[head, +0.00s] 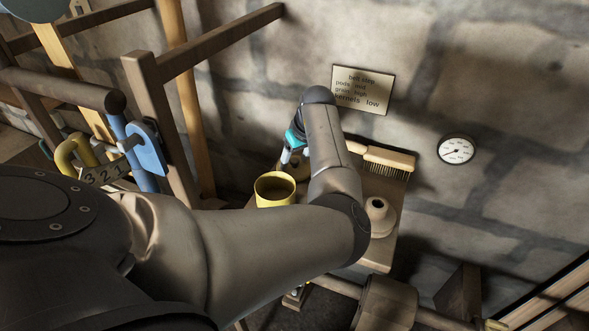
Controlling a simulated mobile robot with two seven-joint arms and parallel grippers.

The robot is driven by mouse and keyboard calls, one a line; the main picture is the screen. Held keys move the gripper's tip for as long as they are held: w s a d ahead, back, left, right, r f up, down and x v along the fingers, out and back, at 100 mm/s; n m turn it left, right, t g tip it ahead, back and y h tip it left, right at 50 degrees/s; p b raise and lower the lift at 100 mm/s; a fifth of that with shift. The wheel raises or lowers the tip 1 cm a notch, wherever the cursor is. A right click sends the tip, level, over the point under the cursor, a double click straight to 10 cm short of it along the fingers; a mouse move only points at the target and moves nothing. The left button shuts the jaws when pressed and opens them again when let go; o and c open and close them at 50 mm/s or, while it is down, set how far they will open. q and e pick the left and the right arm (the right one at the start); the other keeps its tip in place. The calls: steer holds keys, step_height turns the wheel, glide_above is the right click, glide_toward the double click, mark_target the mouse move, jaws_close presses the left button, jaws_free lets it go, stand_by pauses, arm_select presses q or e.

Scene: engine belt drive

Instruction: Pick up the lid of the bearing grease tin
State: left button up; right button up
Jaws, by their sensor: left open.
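My left arm comes in from the left and bends over a small wooden table (375,245). My left gripper (287,158) is at the back left of the table, partly hidden by its own wrist, and it is open. A yellow round tin (275,196) with a dark inside stands at the table's left edge, just in front of the gripper. I cannot tell whether this is the bearing grease tin. A brownish round thing shows behind the tin by the fingertips, too covered to name. I cannot make out a lid for certain. My right gripper is not in view.
A brush (388,160) lies at the table's back, and a pale small-necked jar (380,216) stands at its right. A sign (362,89) and a gauge (457,149) hang on the stone wall. A wooden frame (160,120) with a blue lever stands left.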

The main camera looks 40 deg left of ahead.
arm_select(q)
jaws_close()
stand_by(0.5)
